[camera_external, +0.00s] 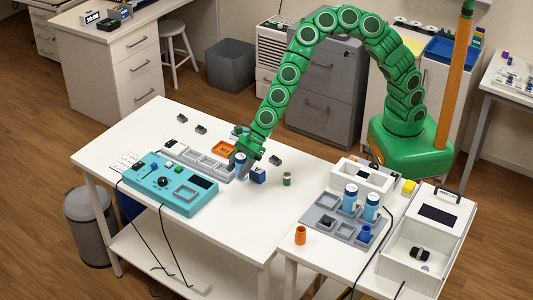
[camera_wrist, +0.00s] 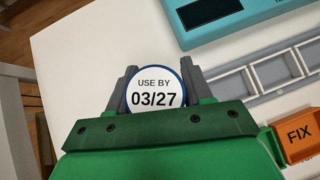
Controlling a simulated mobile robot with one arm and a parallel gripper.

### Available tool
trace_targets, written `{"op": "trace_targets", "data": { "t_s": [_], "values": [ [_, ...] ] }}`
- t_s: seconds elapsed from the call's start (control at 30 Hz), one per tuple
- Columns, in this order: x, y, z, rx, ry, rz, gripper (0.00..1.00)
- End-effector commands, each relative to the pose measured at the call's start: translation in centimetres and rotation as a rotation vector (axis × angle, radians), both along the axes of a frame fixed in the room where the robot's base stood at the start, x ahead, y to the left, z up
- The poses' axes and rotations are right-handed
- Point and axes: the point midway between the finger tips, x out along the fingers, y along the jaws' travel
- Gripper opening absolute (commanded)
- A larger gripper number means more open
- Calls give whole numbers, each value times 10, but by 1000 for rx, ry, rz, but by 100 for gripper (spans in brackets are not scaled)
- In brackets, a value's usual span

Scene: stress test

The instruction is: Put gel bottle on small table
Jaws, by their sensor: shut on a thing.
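My gripper (camera_external: 243,160) is over the large white table (camera_external: 205,115), beside the grey compartment tray on it. It is shut on a bottle (camera_external: 241,170) with a blue-and-white body, mostly hidden by the fingers. In the wrist view the bottle's round white top (camera_wrist: 154,90), rimmed in blue and printed "USE BY 03/27", sits between the two grey fingers of my gripper (camera_wrist: 155,80). I cannot tell whether its base touches the table. A smaller white table (camera_external: 290,258) adjoins at the right; two similar blue-and-white bottles (camera_external: 350,197) stand in its grey tray.
A turquoise device (camera_external: 170,183) lies left of my gripper, and an orange "FIX" box (camera_wrist: 300,137) sits behind. An orange cup (camera_external: 300,235) is on the smaller table.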

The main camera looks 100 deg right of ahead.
Motion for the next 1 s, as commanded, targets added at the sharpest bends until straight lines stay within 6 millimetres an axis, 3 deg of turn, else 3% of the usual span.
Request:
{"op": "trace_targets", "data": {
  "t_s": [0.4, 0.8, 1.0],
  "values": [
    [-44, -11, 52, 0, -2, -1, 11],
    [-100, -22, 75, 0, -1, -2, 11],
    [-116, -26, 83, -1, -3, -4, 11]
  ]
}}
